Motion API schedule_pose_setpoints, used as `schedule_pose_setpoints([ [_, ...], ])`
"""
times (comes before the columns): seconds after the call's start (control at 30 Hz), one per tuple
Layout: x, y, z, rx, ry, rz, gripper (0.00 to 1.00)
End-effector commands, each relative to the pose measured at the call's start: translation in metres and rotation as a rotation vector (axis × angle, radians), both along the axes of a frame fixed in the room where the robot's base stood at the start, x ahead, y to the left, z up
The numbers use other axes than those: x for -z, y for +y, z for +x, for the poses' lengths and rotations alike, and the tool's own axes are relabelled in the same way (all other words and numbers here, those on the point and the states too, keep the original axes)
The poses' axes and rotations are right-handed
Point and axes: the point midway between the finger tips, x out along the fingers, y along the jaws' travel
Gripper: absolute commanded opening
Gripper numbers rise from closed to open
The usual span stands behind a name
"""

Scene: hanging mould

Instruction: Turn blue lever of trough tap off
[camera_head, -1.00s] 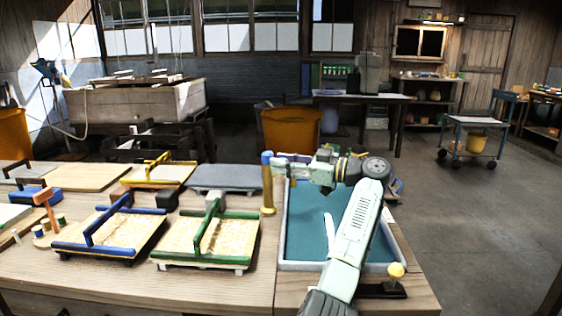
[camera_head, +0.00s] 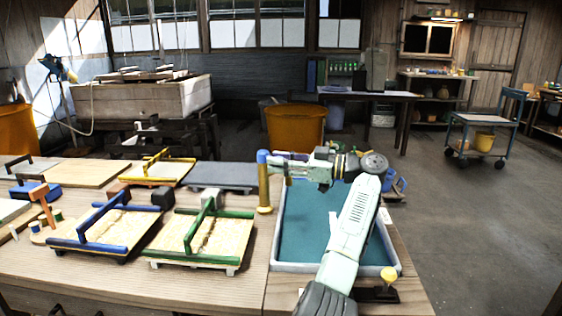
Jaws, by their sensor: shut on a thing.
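The trough (camera_head: 276,240) is a pale-rimmed basin with blue-green water on the right part of the bench. The trough tap (camera_head: 264,192) is a brass post at its left edge. The blue part at the post's top (camera_head: 263,157) looks like the lever. My gripper (camera_head: 274,160) reaches left over the trough's far end, and its tips are at this blue part. It is shut on the lever, though the fingers are small and the contact is partly hidden. My arm covers part of the trough's right side.
Wooden moulds with a green handle (camera_head: 207,220) and a blue handle (camera_head: 100,222) lie left of the tap. A yellow knob (camera_head: 389,274) stands at the trough's near right corner. An orange bin (camera_head: 294,127) stands behind.

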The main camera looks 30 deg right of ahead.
Motion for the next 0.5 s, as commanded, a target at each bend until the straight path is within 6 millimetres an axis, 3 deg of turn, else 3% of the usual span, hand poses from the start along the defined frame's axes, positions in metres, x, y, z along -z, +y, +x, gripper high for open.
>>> schedule_pose_setpoints([
  [0.03, 0.0039, 0.0072, 0.0007, -0.022, 0.007, -0.004, 0.00],
  [0.07, 0.0039, 0.0072, 0.0007, -0.023, 0.008, -0.003, 0.32],
  [0.27, 0.0031, 0.0050, 0.0001, -0.017, 0.007, -0.004, 0.45],
  [0.5, 0.0019, 0.0029, -0.0006, -0.011, 0.004, -0.003, 0.46],
])
